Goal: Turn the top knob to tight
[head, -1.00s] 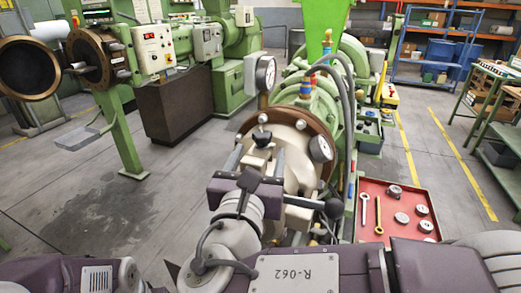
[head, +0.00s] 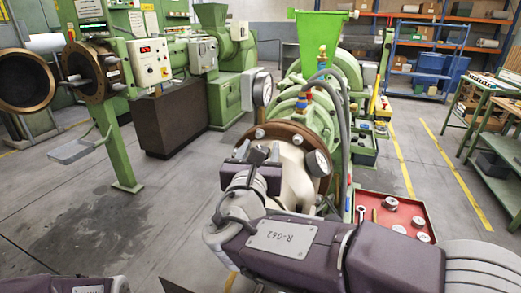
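The green extruder (head: 300,107) stands ahead, with a brown round flange (head: 322,184) and a pale head piece (head: 296,178) at its near end. My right gripper (head: 258,150) is up against the upper left part of this head, its dark body seen from behind. It covers the place where a dark ball knob showed before, so I cannot see the top knob or whether the fingers hold it. A silver bolt head (head: 259,133) shows just beyond the gripper. My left gripper is out of view; only a bit of my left arm shows at the bottom left.
Two dial gauges stand close to the gripper, one upright (head: 262,89) beyond it and one (head: 317,163) to its right. A red tray (head: 365,198) with round parts and a wrench lies at the right. Open floor (head: 130,225) is at the left.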

